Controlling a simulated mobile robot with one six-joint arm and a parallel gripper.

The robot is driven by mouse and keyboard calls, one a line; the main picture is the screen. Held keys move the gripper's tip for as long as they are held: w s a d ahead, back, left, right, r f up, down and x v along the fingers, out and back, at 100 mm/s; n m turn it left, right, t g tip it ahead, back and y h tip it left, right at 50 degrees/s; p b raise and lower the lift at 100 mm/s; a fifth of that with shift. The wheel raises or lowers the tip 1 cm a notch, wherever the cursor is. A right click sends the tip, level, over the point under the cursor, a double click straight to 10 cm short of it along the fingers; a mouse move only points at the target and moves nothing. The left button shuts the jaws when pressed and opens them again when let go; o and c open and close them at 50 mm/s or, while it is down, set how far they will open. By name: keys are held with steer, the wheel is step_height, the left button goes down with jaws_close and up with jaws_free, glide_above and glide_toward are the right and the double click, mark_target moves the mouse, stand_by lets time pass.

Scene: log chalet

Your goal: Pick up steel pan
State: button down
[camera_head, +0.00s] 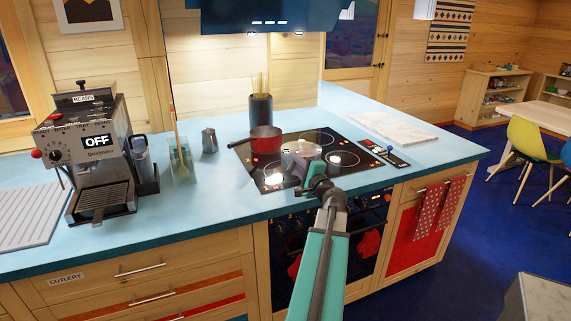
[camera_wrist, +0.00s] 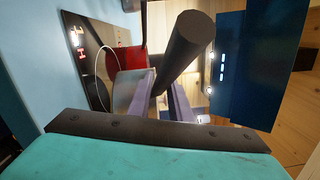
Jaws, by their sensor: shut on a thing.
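The steel pan (camera_head: 301,149) is at the front of the black hob (camera_head: 268,180), right of the red pan. I cannot tell whether its base touches the hob. In the wrist view its grey metal side (camera_wrist: 124,92) shows left of the fingers, and its thick dark handle (camera_wrist: 187,45) runs up between them. My gripper (camera_head: 309,180) reaches in from the front, and in the wrist view (camera_wrist: 161,88) its fingers are closed on the handle. The pan's inside is not clear.
A red pan (camera_head: 265,139) stands close behind and left on the hob. A dark utensil pot (camera_head: 261,109) is behind it. A range hood (camera_head: 268,16) hangs above. A white board (camera_head: 395,128) lies right, and a moka pot (camera_head: 209,140) stands left.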

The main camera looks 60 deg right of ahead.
steer(key=s+r+b, duration=0.1)
steer(key=s, duration=0.8)
steer(key=shift+a+r, duration=0.15)
stand_by(1.2)
